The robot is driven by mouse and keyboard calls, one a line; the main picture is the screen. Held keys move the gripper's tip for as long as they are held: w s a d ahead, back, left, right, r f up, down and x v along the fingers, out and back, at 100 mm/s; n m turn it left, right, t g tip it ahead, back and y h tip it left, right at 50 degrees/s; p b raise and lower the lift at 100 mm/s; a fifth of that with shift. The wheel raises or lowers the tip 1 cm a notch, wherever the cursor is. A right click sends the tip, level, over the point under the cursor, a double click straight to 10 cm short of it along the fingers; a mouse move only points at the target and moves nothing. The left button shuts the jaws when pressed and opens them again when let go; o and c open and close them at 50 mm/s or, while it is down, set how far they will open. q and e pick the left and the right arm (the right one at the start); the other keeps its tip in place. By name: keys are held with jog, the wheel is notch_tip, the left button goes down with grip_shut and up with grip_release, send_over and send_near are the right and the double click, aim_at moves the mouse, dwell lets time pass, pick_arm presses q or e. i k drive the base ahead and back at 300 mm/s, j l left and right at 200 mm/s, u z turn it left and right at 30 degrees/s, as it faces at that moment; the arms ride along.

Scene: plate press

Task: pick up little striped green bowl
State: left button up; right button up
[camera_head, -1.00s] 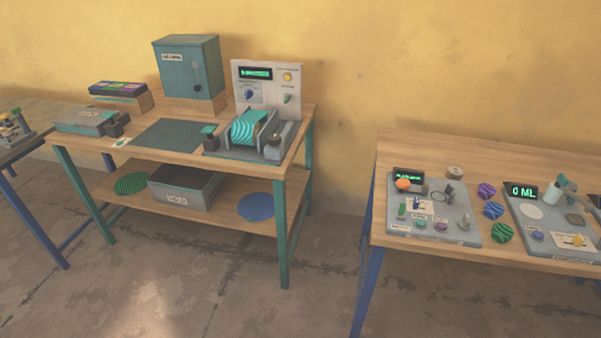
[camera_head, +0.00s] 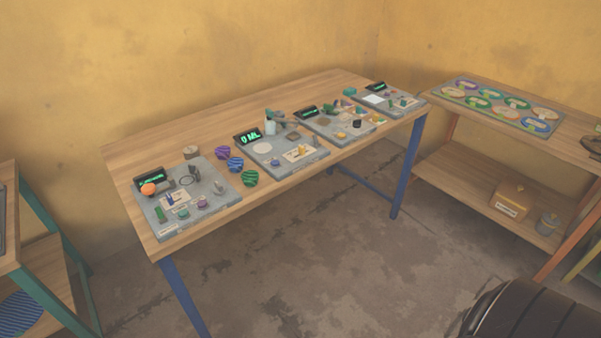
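The little striped green bowl (camera_head: 250,178) sits on the wooden table (camera_head: 130,165) in the middle of the head view. It is near the table's front edge, in the gap between two grey device panels. A striped blue bowl (camera_head: 235,165) and a striped purple bowl (camera_head: 222,153) stand just behind it in a row. Neither of my grippers is in view.
The left grey panel (camera_head: 228,198) has an orange knob (camera_head: 148,189); the panel to the right (camera_head: 262,158) has a green display. More panels stand farther right. A shelf unit (camera_head: 440,170) stands at the right. Bare floor lies in front.

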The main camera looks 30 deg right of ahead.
aim_at(250, 178)
jog(key=z, duration=0.75)
jog(key=i+j, duration=0.05)
